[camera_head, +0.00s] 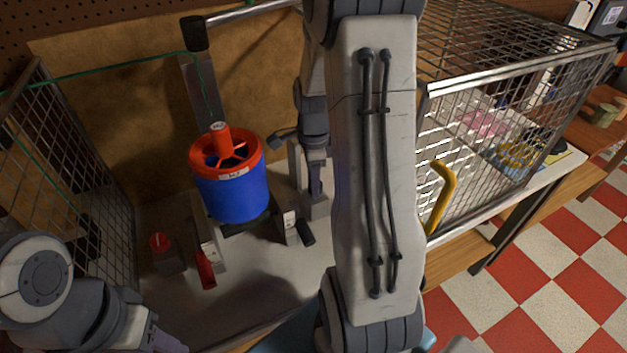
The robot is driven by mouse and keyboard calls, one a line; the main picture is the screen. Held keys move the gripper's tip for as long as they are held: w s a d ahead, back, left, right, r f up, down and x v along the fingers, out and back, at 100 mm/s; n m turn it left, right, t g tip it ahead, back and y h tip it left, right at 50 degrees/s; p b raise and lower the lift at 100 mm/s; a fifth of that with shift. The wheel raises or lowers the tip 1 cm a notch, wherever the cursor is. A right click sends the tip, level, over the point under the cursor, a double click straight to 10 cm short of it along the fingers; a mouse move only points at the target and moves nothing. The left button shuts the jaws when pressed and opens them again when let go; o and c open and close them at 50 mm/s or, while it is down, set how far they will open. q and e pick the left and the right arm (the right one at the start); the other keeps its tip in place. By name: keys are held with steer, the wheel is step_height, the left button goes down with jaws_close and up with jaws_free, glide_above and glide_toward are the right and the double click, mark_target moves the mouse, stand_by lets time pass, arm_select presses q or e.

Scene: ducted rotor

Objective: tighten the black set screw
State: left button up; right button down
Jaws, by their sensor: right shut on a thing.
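The black set screw (306,235) is a short dark piece at the foot of the right-hand support (290,226) beside the ducted rotor. The rotor has a blue duct (236,199) with a red top ring and red hub (222,139). My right gripper (317,208) points down just right of the rotor, its tips at the black screw. It is shut on the screw, though the contact is small and partly hidden. A red set screw (206,270) sits by the left-hand support (208,252). My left gripper (168,342) is cut by the bottom edge, and its jaws are unclear.
A red button on a dark box (166,255) stands left of the rotor. Wire mesh panels (75,170) border the left, and a mesh cage (520,60) with a yellow handle (442,190) the right. My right forearm hides the middle. A green cord (110,68) crosses the upper left.

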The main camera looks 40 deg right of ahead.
steer(key=shift+d+r, duration=0.1)
steer(key=shift+c, duration=2.2)
jaws_free()
